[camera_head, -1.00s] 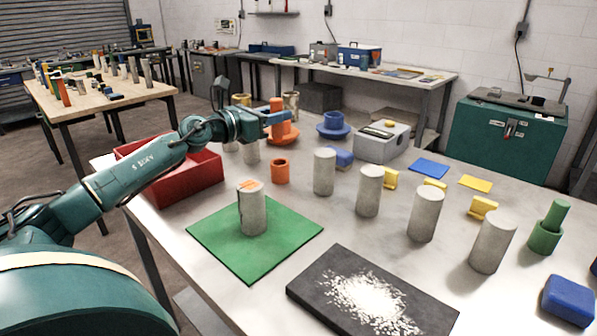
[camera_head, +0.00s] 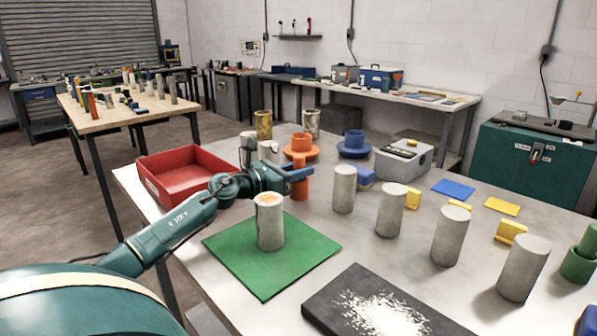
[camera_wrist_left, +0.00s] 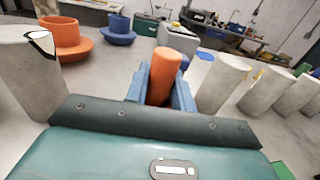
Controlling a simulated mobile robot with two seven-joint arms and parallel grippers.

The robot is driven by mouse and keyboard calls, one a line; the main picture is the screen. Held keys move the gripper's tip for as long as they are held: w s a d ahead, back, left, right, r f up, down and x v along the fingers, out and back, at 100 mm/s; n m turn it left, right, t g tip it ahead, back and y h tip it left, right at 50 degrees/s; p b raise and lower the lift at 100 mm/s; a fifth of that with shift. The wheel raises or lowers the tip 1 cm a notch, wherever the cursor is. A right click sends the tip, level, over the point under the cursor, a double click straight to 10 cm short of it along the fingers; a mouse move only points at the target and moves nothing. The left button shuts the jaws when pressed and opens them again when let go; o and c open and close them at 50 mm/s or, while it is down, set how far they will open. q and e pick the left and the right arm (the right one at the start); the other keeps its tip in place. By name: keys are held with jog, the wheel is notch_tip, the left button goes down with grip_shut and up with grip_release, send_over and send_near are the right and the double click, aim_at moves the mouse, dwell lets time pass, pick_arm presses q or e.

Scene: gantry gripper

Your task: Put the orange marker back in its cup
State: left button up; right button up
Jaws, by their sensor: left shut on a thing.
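My left gripper (camera_head: 300,174) is shut on the upright orange marker (camera_wrist_left: 163,76); in the head view the marker's top (camera_head: 299,159) shows just above the fingers. My right gripper is not in view.
Grey cylinders stand close by, one (camera_head: 343,188) to the right and one (camera_head: 270,222) on the green mat (camera_head: 315,250). An orange cup on a saucer (camera_head: 301,146) and a blue one (camera_head: 353,145) are behind. A red tray (camera_head: 165,190) is left.

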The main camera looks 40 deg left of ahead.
pick_arm(q)
jog(key=shift+f, duration=0.15)
jog(key=o, duration=1)
jog(key=shift+r, duration=0.2)
jog(key=shift+s+a+f, duration=0.1)
jog(key=shift+s+f, duration=0.05)
jog(key=shift+s, duration=0.3)
jog(key=v, duration=1.1)
